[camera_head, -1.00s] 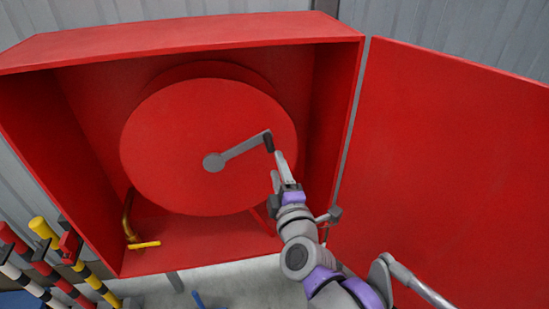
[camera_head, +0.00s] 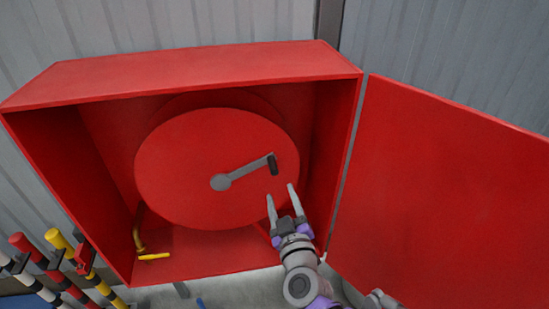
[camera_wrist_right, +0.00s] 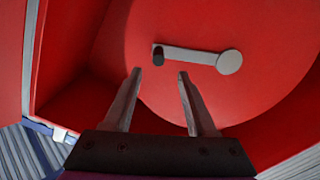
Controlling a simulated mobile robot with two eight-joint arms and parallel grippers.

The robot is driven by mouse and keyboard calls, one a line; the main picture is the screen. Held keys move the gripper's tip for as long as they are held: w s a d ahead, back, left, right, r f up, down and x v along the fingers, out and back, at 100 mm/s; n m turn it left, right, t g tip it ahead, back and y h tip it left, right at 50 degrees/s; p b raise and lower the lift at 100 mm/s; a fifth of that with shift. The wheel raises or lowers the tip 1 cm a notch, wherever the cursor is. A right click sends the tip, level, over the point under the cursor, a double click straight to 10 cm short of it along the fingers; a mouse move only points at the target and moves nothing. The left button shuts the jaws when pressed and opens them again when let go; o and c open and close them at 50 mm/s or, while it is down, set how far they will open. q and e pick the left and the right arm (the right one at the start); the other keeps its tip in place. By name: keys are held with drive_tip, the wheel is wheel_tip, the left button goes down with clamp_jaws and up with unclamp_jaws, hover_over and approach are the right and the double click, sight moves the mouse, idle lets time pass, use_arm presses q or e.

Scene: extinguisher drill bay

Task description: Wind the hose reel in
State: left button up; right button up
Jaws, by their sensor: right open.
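The red hose reel (camera_head: 190,160) is a large disc inside an open red cabinet. Its grey crank arm (camera_head: 246,170) runs from a round hub at the disc's middle up and right to a dark handle (camera_head: 273,165). The crank also shows in the right wrist view (camera_wrist_right: 190,55), with the dark handle (camera_wrist_right: 158,55) at its left end. My right gripper (camera_head: 280,192) is open and empty, just below the handle and apart from it. In the right wrist view its two fingers (camera_wrist_right: 160,74) point toward the disc, with the handle beyond the tips.
The red cabinet (camera_head: 190,67) has its door (camera_head: 440,190) swung open to the right. A brass pipe with a yellow lever (camera_head: 154,256) sits at the cabinet's lower left. Striped posts (camera_head: 85,270) stand at the lower left, outside it.

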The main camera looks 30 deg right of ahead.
sight(275, 173)
use_arm(q)
drive_tip(key=r+p, duration=0.1)
drive_tip(key=w+r, duration=0.1)
drive_tip(key=r, duration=0.1)
drive_tip(key=shift+r+p, duration=0.1)
drive_tip(key=shift+p, duration=0.25)
use_arm(e)
drive_tip(key=w+d+m, duration=0.1)
drive_tip(key=w, duration=0.2)
drive_tip(key=w+d+m, duration=0.1)
drive_tip(key=w, duration=0.2)
drive_tip(key=w+d, duration=0.1)
drive_tip(key=w, duration=0.3)
drive_tip(key=shift+w+r+m, duration=0.1)
drive_tip(key=shift+r+m, duration=0.05)
drive_tip(key=shift+m, duration=0.25)
clamp_jaws()
idle(0.6)
